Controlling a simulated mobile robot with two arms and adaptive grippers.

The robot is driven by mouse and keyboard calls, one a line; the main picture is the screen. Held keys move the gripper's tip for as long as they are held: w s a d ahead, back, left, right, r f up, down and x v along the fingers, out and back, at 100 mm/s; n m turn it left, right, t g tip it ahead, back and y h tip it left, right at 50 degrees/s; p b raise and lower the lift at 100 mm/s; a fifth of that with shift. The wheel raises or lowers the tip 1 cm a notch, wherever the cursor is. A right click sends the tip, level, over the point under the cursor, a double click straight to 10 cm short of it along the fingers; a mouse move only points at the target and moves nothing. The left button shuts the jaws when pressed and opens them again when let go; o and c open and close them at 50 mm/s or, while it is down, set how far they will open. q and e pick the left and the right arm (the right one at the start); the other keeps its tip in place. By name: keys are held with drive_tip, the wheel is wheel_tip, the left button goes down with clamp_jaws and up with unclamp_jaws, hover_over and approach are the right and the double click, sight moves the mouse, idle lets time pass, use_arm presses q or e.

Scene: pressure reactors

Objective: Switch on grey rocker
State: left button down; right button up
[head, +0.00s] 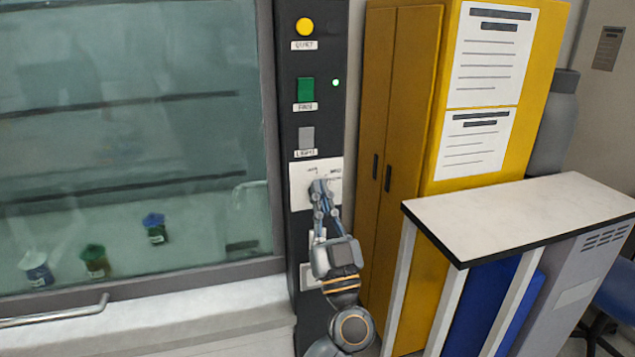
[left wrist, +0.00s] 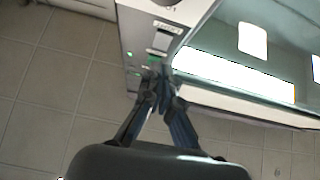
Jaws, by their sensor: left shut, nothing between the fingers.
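The grey rocker (head: 306,137) sits on the dark vertical panel (head: 292,232), above a label that seems to read LIGHTS. My left gripper (head: 319,187) is shut and empty. In the head view its fingertips are just below the grey rocker, in front of a white labelled plate (head: 303,172). I cannot tell whether they touch the panel. My right gripper is not in view.
Above the grey rocker are a green rocker (head: 305,90) with a lit green lamp (head: 336,83) and a yellow button (head: 305,26). A glass-fronted hood (head: 130,130) is left of the panel. A yellow cabinet (head: 400,120) and a white-topped table (head: 520,215) stand right.

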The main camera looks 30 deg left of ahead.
use_arm(q)
drive_tip(key=b+v, duration=0.1)
drive_tip(key=v, duration=0.4)
drive_tip(key=shift+a+f+b, duration=0.1)
drive_tip(key=shift+f+b, duration=0.25)
drive_tip(key=shift+f, duration=0.1)
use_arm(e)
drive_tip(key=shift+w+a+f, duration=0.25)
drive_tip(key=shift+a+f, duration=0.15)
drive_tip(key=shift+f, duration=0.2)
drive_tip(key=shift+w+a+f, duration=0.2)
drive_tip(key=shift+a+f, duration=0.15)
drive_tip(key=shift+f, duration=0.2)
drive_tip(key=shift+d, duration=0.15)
